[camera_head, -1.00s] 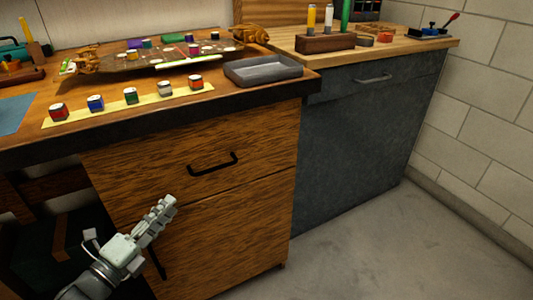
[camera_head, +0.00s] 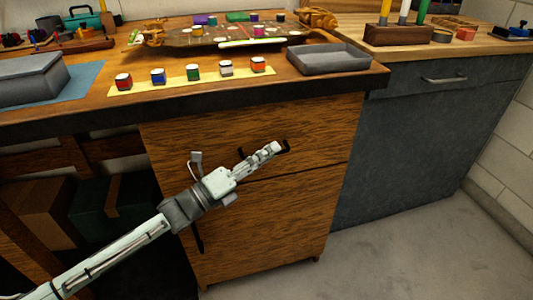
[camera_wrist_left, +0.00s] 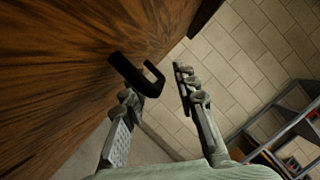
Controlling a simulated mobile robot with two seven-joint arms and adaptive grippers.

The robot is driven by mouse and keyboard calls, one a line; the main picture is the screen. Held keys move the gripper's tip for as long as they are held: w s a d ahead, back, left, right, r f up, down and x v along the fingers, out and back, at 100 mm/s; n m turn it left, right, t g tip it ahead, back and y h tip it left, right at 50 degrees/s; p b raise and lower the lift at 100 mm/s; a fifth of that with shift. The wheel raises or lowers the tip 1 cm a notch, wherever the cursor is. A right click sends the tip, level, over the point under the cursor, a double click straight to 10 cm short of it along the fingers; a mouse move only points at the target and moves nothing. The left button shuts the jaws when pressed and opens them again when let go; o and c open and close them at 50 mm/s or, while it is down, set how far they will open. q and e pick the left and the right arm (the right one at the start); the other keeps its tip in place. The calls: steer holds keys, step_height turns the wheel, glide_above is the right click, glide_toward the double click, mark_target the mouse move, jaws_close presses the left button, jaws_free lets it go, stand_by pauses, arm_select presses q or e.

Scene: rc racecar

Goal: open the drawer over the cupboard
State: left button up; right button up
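The wooden drawer (camera_head: 200,135) sits under the worktop, above the cupboard door (camera_head: 275,230). Its front looks flush, so it appears closed. Its black bar handle (camera_head: 286,147) is mostly hidden behind my left gripper (camera_head: 270,151) in the head view. In the left wrist view the handle (camera_wrist_left: 128,72) shows as a black bracket, just ahead of and partly between the fingertips. The fingers of my left gripper (camera_wrist_left: 158,86) are apart, with a visible gap. I cannot tell whether either finger touches the handle. My right gripper is not in view.
The worktop (camera_head: 80,117) overhangs the drawer and carries several coloured blocks, a grey tray (camera_head: 328,58) and a grey box (camera_head: 30,76). A grey cabinet (camera_head: 410,140) stands to the right. The floor (camera_head: 400,250) in front is clear.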

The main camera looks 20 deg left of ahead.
arm_select(q)
jaws_close()
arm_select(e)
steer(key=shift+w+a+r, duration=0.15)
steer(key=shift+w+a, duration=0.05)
arm_select(q)
steer(key=shift+d, duration=0.1)
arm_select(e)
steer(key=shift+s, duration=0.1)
